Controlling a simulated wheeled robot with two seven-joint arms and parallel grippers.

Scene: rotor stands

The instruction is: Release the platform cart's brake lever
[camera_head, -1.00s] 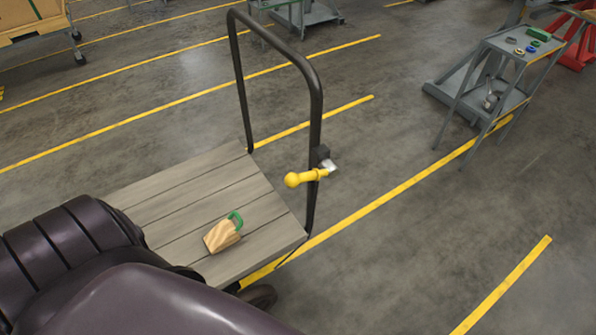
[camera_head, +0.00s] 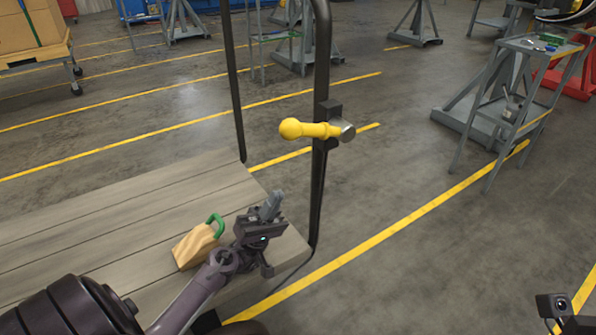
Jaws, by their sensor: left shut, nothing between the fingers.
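The yellow brake lever (camera_head: 312,130) has a ball knob at its left end. It lies nearly level and meets a dark bracket and a silver pivot on the right post of the cart's black handle frame (camera_head: 322,75). The platform cart has a grey plank deck (camera_head: 110,226). My left gripper (camera_head: 272,200) is shut and empty, above the deck's right end. It is below and left of the lever and does not touch it. My right gripper's fingers are not in view.
A tan block with a green handle (camera_head: 198,243) sits on the deck, just left of my left gripper. A grey side table (camera_head: 530,45) and grey stands are at the back right. A cart with boxes (camera_head: 35,55) is at the far left. Floor right of the cart is clear.

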